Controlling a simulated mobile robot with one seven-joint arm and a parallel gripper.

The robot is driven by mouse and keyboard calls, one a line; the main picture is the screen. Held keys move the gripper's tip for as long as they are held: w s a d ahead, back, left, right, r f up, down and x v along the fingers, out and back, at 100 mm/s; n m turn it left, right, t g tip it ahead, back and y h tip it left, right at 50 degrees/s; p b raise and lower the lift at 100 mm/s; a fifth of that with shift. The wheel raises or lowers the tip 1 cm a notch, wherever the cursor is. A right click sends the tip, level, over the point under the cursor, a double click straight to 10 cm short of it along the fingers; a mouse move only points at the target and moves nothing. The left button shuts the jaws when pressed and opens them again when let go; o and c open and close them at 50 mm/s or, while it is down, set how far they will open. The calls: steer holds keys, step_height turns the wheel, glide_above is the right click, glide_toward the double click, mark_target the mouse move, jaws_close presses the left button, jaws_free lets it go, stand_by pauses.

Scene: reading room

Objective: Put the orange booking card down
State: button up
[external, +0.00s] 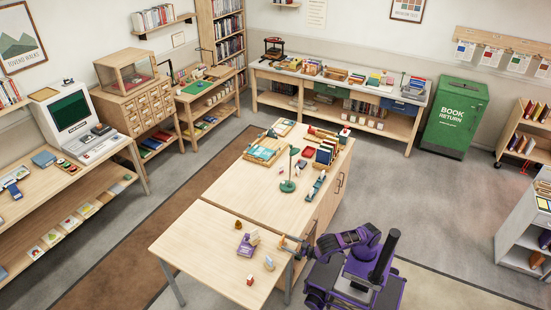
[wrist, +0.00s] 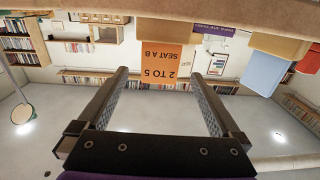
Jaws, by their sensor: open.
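The orange booking card (wrist: 165,65), printed "2 TO 5 SEAT A B", shows upside down in the wrist view. It lies between the fingertips of my gripper (wrist: 160,84), with a gap on each side. A pale wooden block (wrist: 172,32) adjoins the card's table-side edge; whether the card sits in it, I cannot tell. My gripper is open and also shows small in the external view (external: 288,243), low over the right side of the near table (external: 195,245). The card is too small to make out there.
On the near table are a purple item with pale blocks (external: 247,244), a small yellow-orange item (external: 238,225), a pale upright piece (external: 268,263) and a red block (external: 250,280). A green lamp (external: 288,186) stands on the adjoining table. The near table's left side is clear.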

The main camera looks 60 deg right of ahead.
mark_target(283, 243)
stand_by(0.3)
steer(key=shift+w+a+r+g+p, duration=0.15)
steer(key=shift+w+g+p, duration=0.15)
steer(key=shift+g+p, duration=0.25)
steer(key=shift+w+g, duration=0.1)
steer(key=shift+g, duration=0.45)
steer(key=shift+f+g+p, duration=0.4)
steer(key=shift+g+p, duration=0.05)
steer(key=shift+g, duration=0.45)
steer(key=shift+f, duration=0.35)
steer(key=shift+w+f+g+b, duration=0.1)
steer(key=shift+f+g+b, duration=0.15)
steer(key=shift+b, duration=0.45)
steer(key=b+x, duration=0.2)
steer(key=b, duration=0.1)
steer(key=shift+w, duration=0.1)
steer(key=x, duration=0.4)
steer(key=shift+w+r, duration=0.1)
steer(key=shift+w, duration=0.25)
